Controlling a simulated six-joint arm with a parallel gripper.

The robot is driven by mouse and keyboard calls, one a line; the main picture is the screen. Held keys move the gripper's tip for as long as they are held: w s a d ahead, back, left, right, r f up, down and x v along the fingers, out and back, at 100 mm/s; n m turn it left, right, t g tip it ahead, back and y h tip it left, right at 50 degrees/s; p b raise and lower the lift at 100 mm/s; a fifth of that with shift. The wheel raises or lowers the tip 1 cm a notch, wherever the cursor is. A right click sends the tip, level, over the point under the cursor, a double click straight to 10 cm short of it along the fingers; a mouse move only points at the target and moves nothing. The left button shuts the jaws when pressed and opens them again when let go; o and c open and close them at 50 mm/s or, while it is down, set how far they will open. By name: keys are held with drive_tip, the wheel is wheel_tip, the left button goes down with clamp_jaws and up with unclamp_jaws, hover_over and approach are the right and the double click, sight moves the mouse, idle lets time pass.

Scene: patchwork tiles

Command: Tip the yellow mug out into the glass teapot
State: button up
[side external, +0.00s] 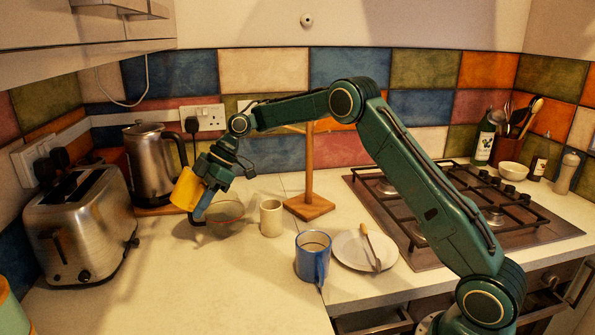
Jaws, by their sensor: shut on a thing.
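The yellow mug (185,189) is held in my gripper (202,188), which is shut on it, above the counter at the left. The mug looks tilted, but its mouth and contents are not clear from here.
A steel toaster (75,232) and a steel kettle (152,165) stand left and behind. A cream cup (271,218), wooden stand (309,206), blue mug (313,258) and plate (348,255) are to the right, before the hob (450,205). The front left counter is clear.

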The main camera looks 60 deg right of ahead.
drive_tip(key=shift+a+r, duration=0.1)
drive_tip(key=shift+a, duration=0.05)
drive_tip(key=shift+w+a+r+h, duration=0.25)
drive_tip(key=shift+a+h, duration=0.25)
drive_tip(key=shift+h, duration=0.3)
drive_tip(key=shift+w+a+f+g+h, duration=0.15)
drive_tip(key=shift+a+f+g+h, duration=0.35)
drive_tip(key=shift+h, duration=0.3)
drive_tip(key=shift+w+a+f+g+h, duration=0.15)
drive_tip(key=shift+a+f+h, duration=0.2)
drive_tip(key=shift+f+h, duration=0.35)
drive_tip(key=shift+w+a+f+g+h, duration=0.1)
drive_tip(key=shift+a+f+g+h, duration=0.3)
drive_tip(key=shift+h, duration=0.5)
drive_tip(key=shift+a+f+h, duration=0.1)
drive_tip(key=shift+f+h, duration=0.2)
drive_tip(key=shift+f, duration=0.1)
